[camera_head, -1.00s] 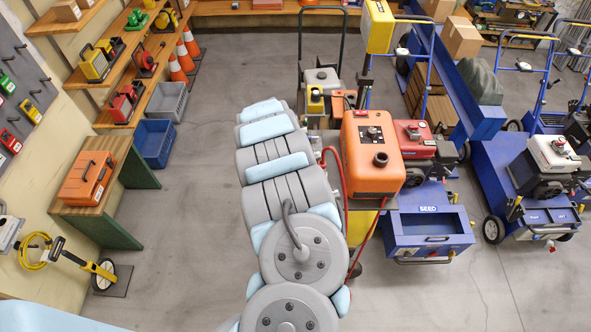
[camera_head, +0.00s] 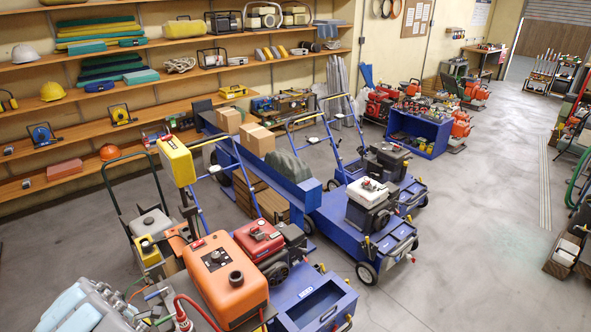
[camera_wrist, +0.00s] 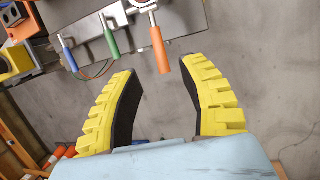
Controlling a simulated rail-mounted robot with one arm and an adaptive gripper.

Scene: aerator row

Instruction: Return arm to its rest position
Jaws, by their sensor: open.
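My gripper (camera_wrist: 168,105) shows in the wrist view as two yellow ribbed fingers with black inner pads. They stand apart with nothing between them. Beyond the fingers, a dark grey panel (camera_wrist: 200,20) carries levers with a blue handle (camera_wrist: 68,55), a green handle (camera_wrist: 112,40) and an orange handle (camera_wrist: 160,50). The orange handle lies in line with the gap between the fingertips, and I see no contact. In the head view only part of my arm shows at the lower left; the gripper is out of that picture.
An orange tank (camera_head: 226,275) and a red engine (camera_head: 257,240) stand beside my arm. Blue wheeled machines (camera_head: 355,220) fill the middle. Wall shelves (camera_head: 60,145) line the back left. The grey floor (camera_head: 470,220) at the right is largely clear.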

